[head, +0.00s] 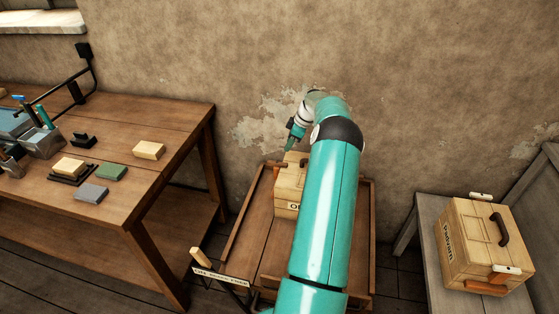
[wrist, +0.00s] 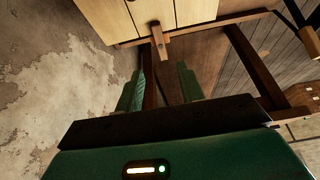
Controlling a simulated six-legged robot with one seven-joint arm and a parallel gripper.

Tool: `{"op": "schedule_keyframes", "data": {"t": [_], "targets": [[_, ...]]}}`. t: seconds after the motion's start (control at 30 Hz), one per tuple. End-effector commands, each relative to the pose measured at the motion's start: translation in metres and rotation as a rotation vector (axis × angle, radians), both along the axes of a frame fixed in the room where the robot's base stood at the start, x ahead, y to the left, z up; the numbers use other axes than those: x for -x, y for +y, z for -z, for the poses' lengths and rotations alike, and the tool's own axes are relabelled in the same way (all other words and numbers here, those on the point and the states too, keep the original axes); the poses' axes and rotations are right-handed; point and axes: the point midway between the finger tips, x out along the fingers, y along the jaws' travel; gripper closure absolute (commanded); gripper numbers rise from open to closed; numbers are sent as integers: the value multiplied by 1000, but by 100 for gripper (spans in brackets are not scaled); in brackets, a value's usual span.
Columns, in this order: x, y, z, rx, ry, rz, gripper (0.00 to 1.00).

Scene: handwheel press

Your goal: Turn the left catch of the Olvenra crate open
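The Olvenra crate (head: 287,197) is pale wood and stands on the brown wooden cart (head: 246,222). My arm hides most of it, and only the start of its label shows. A small brown wooden catch (head: 275,163) sticks out at its left edge. In the wrist view the crate (wrist: 102,16) is at the top, with a brown catch (wrist: 160,40) at its edge. My gripper (wrist: 160,82) is open and empty, its green fingers apart. The catch lies beyond the fingertips, in line with the gap. In the head view my gripper (head: 289,145) is just above the crate's left side.
A workbench (head: 180,125) with several blocks and tools stands to the left. A second crate (head: 470,250) with a dark handle sits on a grey bench (head: 432,212) at the right. A plastered wall (head: 400,90) is close behind the cart. A signed post (head: 220,275) stands at the cart's front left.

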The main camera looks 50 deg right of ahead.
Motion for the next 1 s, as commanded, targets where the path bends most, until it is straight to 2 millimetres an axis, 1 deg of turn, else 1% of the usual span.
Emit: {"op": "schedule_keyframes", "data": {"t": [0.03, 0.3, 0.5, 0.67, 0.93, 0.97, 1.0], "targets": [[-4, 3, 11, -3, 1, -2, 62], [-23, 11, 60, -3, 1, -2, 62], [-35, 16, 90, -1, 2, -1, 62], [-39, 17, 102, 0, 1, 0, 62], [-39, 17, 103, 0, 1, 0, 62], [-39, 17, 103, 0, 1, 0, 64], [-39, 17, 103, 0, 1, 0, 72]]}}
